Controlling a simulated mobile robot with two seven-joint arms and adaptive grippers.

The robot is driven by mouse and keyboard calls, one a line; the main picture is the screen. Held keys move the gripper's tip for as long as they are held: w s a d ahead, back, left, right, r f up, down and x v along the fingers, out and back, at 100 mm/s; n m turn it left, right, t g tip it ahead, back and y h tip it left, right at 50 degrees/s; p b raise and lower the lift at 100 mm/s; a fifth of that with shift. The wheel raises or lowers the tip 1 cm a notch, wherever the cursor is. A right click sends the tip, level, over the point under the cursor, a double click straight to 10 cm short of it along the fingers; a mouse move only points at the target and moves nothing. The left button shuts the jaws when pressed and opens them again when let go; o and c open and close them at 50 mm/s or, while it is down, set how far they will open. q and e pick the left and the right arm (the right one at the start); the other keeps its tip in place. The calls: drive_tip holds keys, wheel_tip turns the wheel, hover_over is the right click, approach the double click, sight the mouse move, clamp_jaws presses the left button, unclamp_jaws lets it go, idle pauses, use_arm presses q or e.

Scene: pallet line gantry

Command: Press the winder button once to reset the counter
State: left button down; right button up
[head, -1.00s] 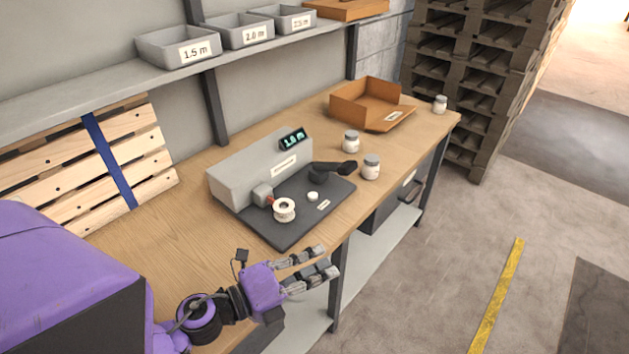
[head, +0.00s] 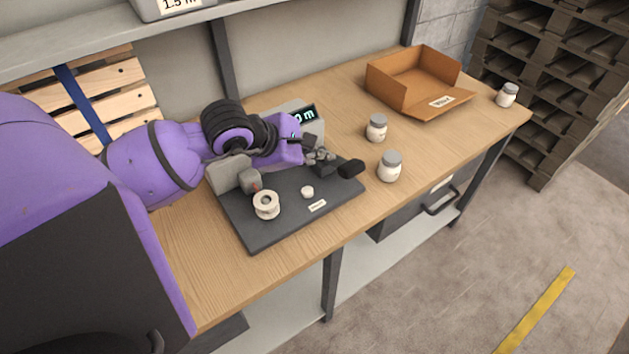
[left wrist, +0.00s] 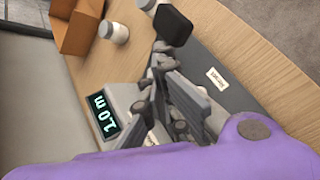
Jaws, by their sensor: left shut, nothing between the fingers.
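The winder stands on the bench, a pale grey housing (head: 223,172) with a dark base plate (head: 285,218). Its lit display (head: 305,115) is partly covered in the head view; in the left wrist view the display (left wrist: 103,115) reads 1.0 m. A small white round piece (head: 307,191), which looks like the button, sits on the plate near a white spool (head: 266,204). My left gripper (head: 325,158) is shut and empty, over the plate's back part beside the black crank's knob (head: 351,168). It also shows in the left wrist view (left wrist: 160,62). My right gripper is out of view.
Two lidded jars (head: 376,128) (head: 389,166) stand right of the winder, another jar (head: 507,95) at the bench's far end. An open brown tray (head: 400,88) stands at the back. The wooden bench front (head: 215,265) is clear.

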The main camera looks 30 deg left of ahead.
use_arm(q)
drive_tip(key=shift+a+r, duration=0.15)
drive_tip(key=shift+a, duration=0.1)
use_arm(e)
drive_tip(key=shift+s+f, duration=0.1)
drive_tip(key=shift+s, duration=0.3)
use_arm(q)
drive_tip(key=b, duration=0.4)
hover_over(307, 191)
drive_tip(key=d, duration=0.2)
wheel_tip(307, 191, down, 8)
drive_tip(key=shift+f, duration=0.1)
drive_tip(key=shift+w+f+b, duration=0.1)
drive_tip(key=shift+f+b, duration=0.3)
drive_tip(key=shift+b, duration=0.05)
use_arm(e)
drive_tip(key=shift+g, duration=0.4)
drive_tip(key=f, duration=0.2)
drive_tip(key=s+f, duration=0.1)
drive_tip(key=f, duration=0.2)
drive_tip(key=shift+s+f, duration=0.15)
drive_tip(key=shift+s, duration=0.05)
use_arm(q)
drive_tip(key=shift+r, duration=0.1)
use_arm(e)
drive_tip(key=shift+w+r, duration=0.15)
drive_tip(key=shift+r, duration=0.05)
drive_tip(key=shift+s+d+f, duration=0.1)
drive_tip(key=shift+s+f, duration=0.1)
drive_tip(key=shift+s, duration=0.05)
